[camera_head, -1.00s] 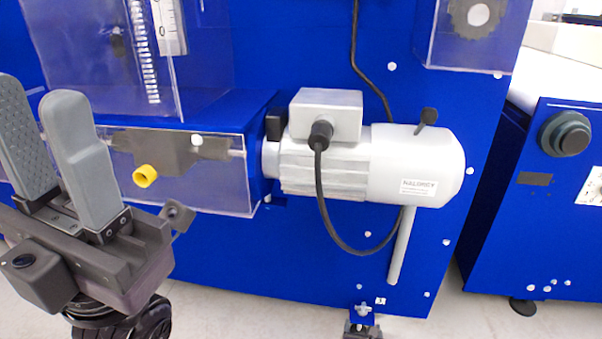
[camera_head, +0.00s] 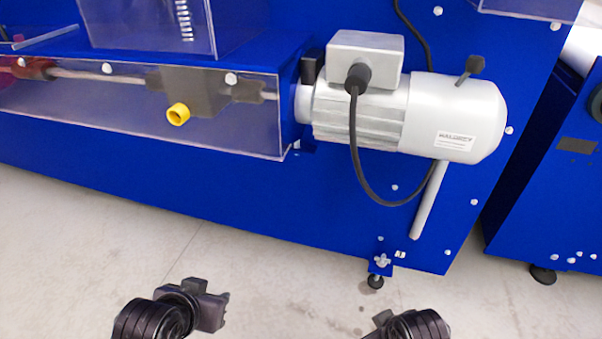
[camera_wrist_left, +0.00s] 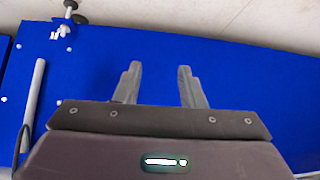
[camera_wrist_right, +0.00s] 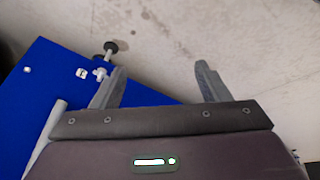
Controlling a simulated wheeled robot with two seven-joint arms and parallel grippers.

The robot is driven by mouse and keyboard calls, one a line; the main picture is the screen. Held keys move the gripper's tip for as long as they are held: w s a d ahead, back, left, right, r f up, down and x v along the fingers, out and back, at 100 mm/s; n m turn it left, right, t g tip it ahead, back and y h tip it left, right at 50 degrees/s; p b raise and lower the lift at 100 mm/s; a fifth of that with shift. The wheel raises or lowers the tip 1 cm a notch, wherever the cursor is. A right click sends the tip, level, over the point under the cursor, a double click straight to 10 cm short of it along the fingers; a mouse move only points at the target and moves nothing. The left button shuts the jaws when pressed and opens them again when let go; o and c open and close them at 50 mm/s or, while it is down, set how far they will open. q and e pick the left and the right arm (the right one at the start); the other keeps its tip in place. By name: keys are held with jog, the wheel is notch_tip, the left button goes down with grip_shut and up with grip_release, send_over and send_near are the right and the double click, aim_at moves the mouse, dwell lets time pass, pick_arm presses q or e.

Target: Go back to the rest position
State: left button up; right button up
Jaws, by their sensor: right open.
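In the left wrist view the two grey fingers of my left gripper (camera_wrist_left: 159,80) stand apart with nothing between them, in front of a blue machine panel (camera_wrist_left: 235,80). In the right wrist view my right gripper's fingers (camera_wrist_right: 160,78) are spread wider and are also empty, over the pale floor and the blue panel's edge. In the head view, dark wrist parts of my two arms show at the bottom edge, low in front of the machine. The fingers cannot be made out there.
The blue machine (camera_head: 275,215) fills the head view. A grey motor (camera_head: 450,115) with a black cable (camera_head: 357,165) sticks out from it. A yellow knob (camera_head: 178,114) sits behind a clear cover. A second blue unit (camera_head: 545,190) stands at right. Pale floor (camera_head: 265,270) is open in front.

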jog(key=s+d+r+m, duration=0.3)
jog(key=s+d+r, duration=0.1)
jog(key=r, duration=0.1)
pick_arm(q)
jog(key=s+a+f+g+y+p, duration=0.1)
jog(key=s+f+g+p, duration=0.3)
jog(key=p, duration=0.8)
jog(key=s+a+f+g+p, duration=0.2)
jog(key=s+f+p, duration=0.4)
jog(key=p, duration=0.5)
pick_arm(e)
jog(key=s+f+g+p, duration=0.2)
jog(key=s+f+p, duration=0.3)
jog(key=f+p, duration=0.1)
pick_arm(q)
jog(key=s+a+g+p, duration=0.1)
jog(key=s+a+p, duration=0.2)
jog(key=s+p, duration=1.2)
jog(key=s, duration=0.4)
jog(key=shift+r+p, duration=0.3)
jog(key=shift+r, duration=0.1)
pick_arm(e)
jog(key=s+d+r+g, duration=0.1)
jog(key=s+d+r, duration=0.1)
jog(key=s, duration=1.5)
jog(key=shift+d+h, duration=0.4)
jog(key=shift+d, duration=0.1)
